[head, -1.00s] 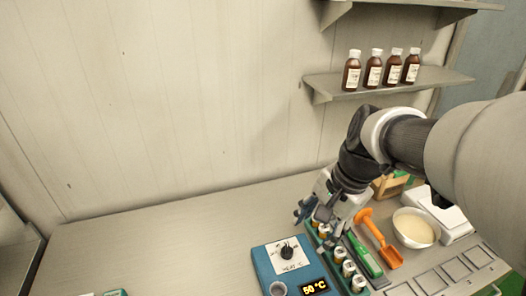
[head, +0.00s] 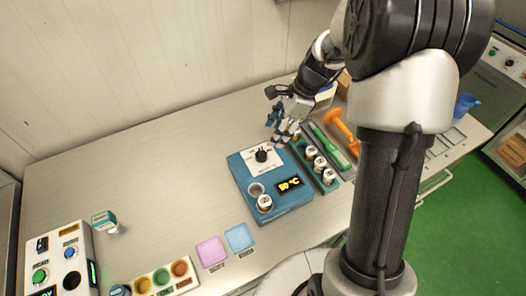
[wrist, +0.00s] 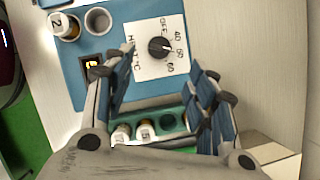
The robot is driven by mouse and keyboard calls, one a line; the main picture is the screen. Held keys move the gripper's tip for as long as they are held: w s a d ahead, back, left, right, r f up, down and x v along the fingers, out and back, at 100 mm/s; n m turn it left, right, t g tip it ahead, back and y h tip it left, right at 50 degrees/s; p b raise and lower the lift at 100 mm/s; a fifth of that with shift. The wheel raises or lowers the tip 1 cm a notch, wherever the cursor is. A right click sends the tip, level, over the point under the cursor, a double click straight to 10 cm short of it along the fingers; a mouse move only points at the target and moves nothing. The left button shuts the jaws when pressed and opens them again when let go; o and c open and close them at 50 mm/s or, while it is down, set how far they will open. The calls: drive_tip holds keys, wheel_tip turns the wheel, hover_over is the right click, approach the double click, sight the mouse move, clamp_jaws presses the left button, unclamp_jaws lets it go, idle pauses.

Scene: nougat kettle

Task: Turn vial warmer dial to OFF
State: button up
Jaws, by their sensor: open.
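The blue vial warmer (head: 243,182) sits on the bench, its display (head: 290,184) lit and appearing to read 50 °C. Its black dial (head: 261,154) stands on a white plate marked HEAT °C. In the wrist view the dial (wrist: 158,47) has a white pointer mark that looks turned toward 50; OFF is printed on the same plate. My gripper (head: 281,133) is just behind and right of the dial in the head view. In the wrist view my gripper (wrist: 163,80) is open and empty, with the dial beyond and between its fingertips, apart from them.
A green vial rack (head: 329,184) with several vials stands right of the warmer, close to my gripper. One vial (head: 265,203) sits in the warmer beside an empty well. A green tool (head: 330,147) and an orange scoop (head: 342,130) lie farther right. The bench left of the warmer is mostly clear.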

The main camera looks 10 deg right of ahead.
sight(262, 152)
drive_tip(key=b+x, duration=0.2)
drive_tip(key=x, duration=0.8)
drive_tip(key=c, duration=1)
